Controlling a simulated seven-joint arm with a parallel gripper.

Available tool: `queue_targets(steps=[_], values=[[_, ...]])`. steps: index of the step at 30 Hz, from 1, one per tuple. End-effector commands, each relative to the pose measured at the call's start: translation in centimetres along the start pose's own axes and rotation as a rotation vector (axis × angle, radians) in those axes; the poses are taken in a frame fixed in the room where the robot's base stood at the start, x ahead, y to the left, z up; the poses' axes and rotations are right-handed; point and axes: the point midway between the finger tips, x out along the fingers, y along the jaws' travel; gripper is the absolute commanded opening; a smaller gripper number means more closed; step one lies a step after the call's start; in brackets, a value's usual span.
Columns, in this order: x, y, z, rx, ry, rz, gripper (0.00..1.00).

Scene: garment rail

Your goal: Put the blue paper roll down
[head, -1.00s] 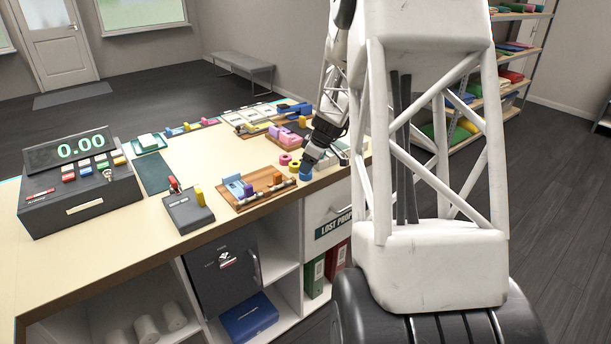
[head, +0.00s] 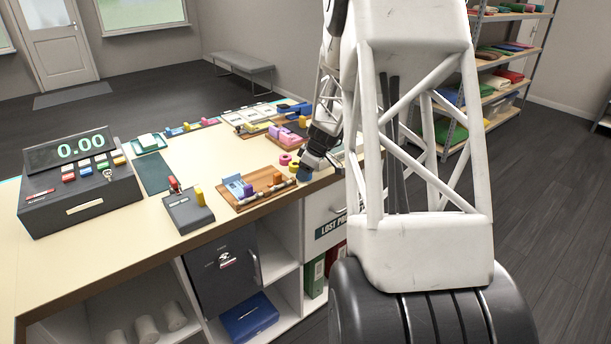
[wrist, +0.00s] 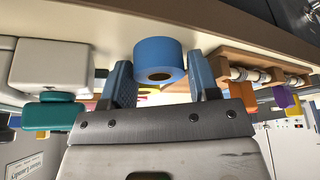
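The blue paper roll (wrist: 158,56) is between the two blue fingers of my gripper (wrist: 160,75) in the wrist view, its round end with the core hole facing the camera. In the head view the roll (head: 304,175) shows small below my gripper (head: 309,167), at the counter's front edge, right of the wooden rack. I cannot tell whether it touches the counter (head: 190,155). My arm hides the counter's right end.
A pink roll (head: 285,159) and a yellow roll (head: 293,166) stand just behind the blue one. The wooden rack (head: 260,190) with rollers is close on the left. A cash register (head: 82,190) stands at the far left. The counter's middle is bare.

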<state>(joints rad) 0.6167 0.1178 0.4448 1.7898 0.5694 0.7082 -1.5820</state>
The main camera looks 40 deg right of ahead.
Motion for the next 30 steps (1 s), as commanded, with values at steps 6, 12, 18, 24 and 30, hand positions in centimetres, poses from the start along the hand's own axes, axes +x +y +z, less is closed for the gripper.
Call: queue_targets(steps=[6,12,18,24,30], values=[[0.0,0.0,0.0,0.000,0.000,0.000,0.21],[0.0,0.0,0.0,0.000,0.000,0.000,0.21],[-0.5,0.0,-0.2,0.000,0.000,0.001,0.21],[-2.0,0.0,-0.8,0.000,0.001,0.001,0.21],[-3.6,-0.9,-1.0,0.000,0.000,0.000,0.21]])
